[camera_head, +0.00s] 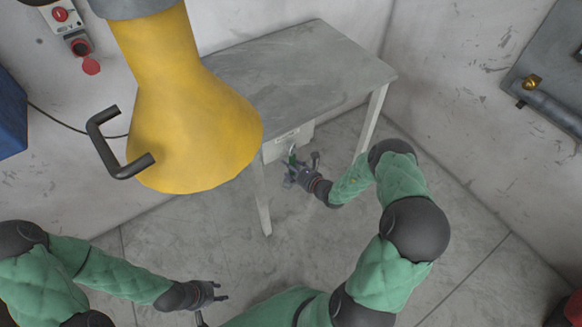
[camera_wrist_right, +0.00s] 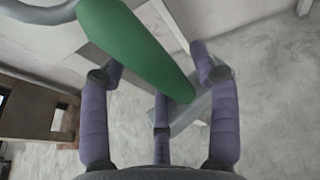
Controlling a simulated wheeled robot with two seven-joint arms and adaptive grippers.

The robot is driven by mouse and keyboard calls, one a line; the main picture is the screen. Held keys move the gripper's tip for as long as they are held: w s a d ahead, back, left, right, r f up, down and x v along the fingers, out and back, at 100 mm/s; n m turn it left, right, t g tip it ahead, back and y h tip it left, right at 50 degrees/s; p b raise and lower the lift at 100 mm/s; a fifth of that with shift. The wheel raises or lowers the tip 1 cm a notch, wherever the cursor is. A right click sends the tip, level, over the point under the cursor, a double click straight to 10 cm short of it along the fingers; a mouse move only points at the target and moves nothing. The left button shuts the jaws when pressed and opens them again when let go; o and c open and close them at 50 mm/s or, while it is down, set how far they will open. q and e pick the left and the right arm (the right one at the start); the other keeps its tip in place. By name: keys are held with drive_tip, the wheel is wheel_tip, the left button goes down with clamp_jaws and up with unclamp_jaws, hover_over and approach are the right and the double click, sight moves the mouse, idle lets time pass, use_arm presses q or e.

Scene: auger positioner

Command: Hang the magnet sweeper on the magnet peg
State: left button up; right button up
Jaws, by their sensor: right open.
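A green handle, which looks like part of the magnet sweeper (camera_wrist_right: 135,45), lies between the fingers of my right gripper (camera_wrist_right: 158,72) in the right wrist view. The fingers stand apart around it, with no clear grip. In the head view the right gripper (camera_head: 303,170) is low beside the table, and a small bit of the green handle (camera_head: 292,156) shows there. The rest of the sweeper is hidden or too small to tell. I cannot make out the magnet peg for certain. My left gripper (camera_head: 213,292) is open and empty over the floor at lower left.
A grey metal table (camera_head: 300,65) stands against the wall, with a pale labelled box (camera_head: 288,140) under its front edge. A yellow hood with a black handle (camera_head: 190,120) hangs large at upper left.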

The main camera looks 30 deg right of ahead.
drive_tip(key=v, duration=1.1)
drive_tip(key=shift+s, duration=0.35)
drive_tip(key=shift+r, duration=0.1)
drive_tip(key=s+a+f+n+g+y, duration=0.2)
drive_tip(key=s+a+n+g+y, duration=0.15)
drive_tip(key=a, duration=0.45)
drive_tip(key=s+a+f+n+g+y, duration=0.25)
drive_tip(key=a+n+g, duration=0.2)
drive_tip(key=a, duration=0.35)
drive_tip(key=s+a+f+n+g+h+p, duration=0.1)
drive_tip(key=s+a+f+n+g+h, duration=0.2)
drive_tip(key=s+n, duration=0.4)
drive_tip(key=s+a+f+n+g+p, duration=0.1)
drive_tip(key=s+a+n+g, duration=0.1)
drive_tip(key=s+n+g, duration=0.4)
drive_tip(key=shift+w+a+r+n+t+h+p, duration=0.1)
drive_tip(key=shift+w+a+n+t+h, duration=0.4)
drive_tip(key=shift+n, duration=1.25)
drive_tip(key=shift+w+a+r+n+t+h+p, duration=0.15)
drive_tip(key=shift+w+a+n+t, duration=0.4)
drive_tip(key=shift+n, duration=1.15)
drive_tip(key=shift+w+a+f+n+t+h+p, duration=0.1)
drive_tip(key=shift+w+a+n+t+h, duration=0.45)
drive_tip(key=shift+n, duration=1.2)
